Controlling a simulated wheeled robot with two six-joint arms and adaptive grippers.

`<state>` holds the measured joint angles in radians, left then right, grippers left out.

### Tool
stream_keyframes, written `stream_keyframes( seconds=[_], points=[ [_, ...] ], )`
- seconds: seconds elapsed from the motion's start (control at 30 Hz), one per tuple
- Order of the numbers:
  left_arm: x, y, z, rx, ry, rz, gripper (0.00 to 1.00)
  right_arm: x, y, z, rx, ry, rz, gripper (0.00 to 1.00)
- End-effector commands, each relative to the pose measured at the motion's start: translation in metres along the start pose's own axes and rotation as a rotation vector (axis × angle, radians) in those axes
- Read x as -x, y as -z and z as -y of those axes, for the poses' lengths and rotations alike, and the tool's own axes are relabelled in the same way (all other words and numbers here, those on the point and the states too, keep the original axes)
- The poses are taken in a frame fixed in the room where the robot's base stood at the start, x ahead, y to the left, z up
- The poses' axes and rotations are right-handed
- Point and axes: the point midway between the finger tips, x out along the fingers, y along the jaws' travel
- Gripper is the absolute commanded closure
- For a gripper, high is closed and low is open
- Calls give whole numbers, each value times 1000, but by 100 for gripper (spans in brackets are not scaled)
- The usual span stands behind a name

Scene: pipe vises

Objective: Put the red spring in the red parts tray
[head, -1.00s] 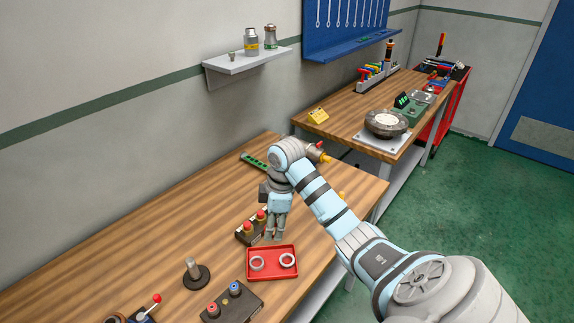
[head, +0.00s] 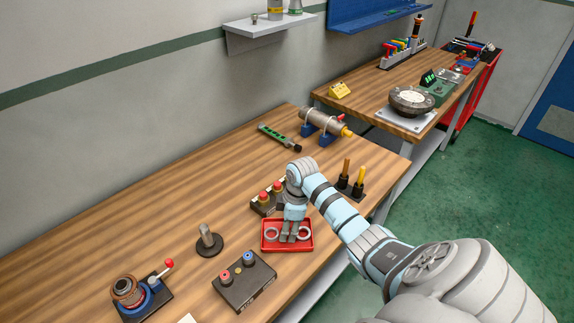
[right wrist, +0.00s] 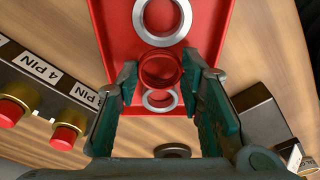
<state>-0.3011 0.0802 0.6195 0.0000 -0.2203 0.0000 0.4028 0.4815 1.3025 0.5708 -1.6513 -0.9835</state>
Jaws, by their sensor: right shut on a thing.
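My right gripper (head: 291,237) is over the red parts tray (head: 287,249), between two silver rings, (head: 274,232) and (head: 304,232), that lie in it. In the right wrist view my right gripper (right wrist: 163,75) is shut on the red spring (right wrist: 160,72), a round red coil between its fingertips. The tray (right wrist: 112,35) is below, with one silver ring (right wrist: 162,37) beyond the spring and the other (right wrist: 160,107) on the near side. The spring is hidden in the head view. I cannot tell whether it touches the tray floor. My left gripper is out of view.
A dark block with red buttons (head: 268,205) stands close behind the tray. A control box (head: 244,281) and an upright post (head: 207,238) are to its left. A stand with yellow-handled tools (head: 350,186) is at the right.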

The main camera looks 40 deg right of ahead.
Motion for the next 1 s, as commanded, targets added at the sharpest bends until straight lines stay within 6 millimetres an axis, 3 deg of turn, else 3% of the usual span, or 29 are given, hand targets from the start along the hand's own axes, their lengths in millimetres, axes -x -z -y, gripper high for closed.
stream_keyframes(
  seconds=[0.03, 0.4, 0.43, 0.57, 0.87, 1.0],
  points=[
    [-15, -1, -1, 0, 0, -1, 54, -14, -2, 0, 1, -1, 0, 84],
    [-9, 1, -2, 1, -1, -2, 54, -11, -1, 0, 1, 1, 0, 88],
    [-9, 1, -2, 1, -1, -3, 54, -12, -1, 0, 1, 1, 0, 64],
    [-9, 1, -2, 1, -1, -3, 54, -11, -1, 0, 1, 1, 0, 45],
    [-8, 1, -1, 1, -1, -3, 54, -9, 0, 0, 1, 0, 0, 45],
    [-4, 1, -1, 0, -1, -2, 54, 10, 0, -1, 1, -3, -2, 45]
  ],
)
